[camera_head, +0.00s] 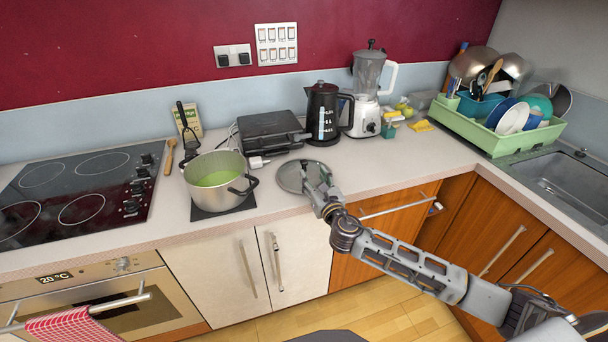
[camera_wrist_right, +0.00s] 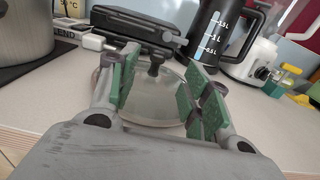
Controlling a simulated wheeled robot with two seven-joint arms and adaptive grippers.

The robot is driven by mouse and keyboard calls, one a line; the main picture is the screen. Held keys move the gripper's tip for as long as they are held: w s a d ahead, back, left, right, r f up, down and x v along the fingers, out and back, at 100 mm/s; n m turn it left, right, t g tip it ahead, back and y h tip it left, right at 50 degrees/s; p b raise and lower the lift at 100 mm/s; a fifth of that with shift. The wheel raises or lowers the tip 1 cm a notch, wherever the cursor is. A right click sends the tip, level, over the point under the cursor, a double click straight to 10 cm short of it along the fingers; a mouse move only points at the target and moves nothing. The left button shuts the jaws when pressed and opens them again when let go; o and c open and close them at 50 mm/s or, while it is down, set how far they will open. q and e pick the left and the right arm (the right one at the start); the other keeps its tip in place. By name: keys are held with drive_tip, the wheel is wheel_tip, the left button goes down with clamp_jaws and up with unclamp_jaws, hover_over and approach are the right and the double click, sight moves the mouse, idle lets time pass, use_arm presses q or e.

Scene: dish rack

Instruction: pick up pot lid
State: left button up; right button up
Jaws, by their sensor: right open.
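The pot lid (camera_head: 291,178) lies on the counter to the right of the pot in the head view. In the right wrist view the lid (camera_wrist_right: 150,108) is a round glass disc with a dark knob (camera_wrist_right: 156,70) on top. My right gripper (camera_head: 318,180) is over the lid's right side in the head view. In the right wrist view its two green-padded fingers (camera_wrist_right: 158,90) are spread apart, with the knob showing between and beyond them. No contact with the knob is visible. My left gripper is not in view.
A steel pot (camera_head: 214,180) with green contents stands left of the lid. A black grill (camera_head: 271,133) and a kettle (camera_head: 323,113) stand behind it. A blender (camera_head: 368,90) and green dish rack (camera_head: 497,135) are further right. The counter right of the lid is clear.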

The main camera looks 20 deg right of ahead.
sight(305, 163)
drive_tip(key=shift+w+a, duration=0.1)
drive_tip(key=shift+w, duration=2.2)
drive_tip(key=shift+w+a, duration=0.15)
drive_tip(key=shift+w, duration=2.45)
clamp_jaws()
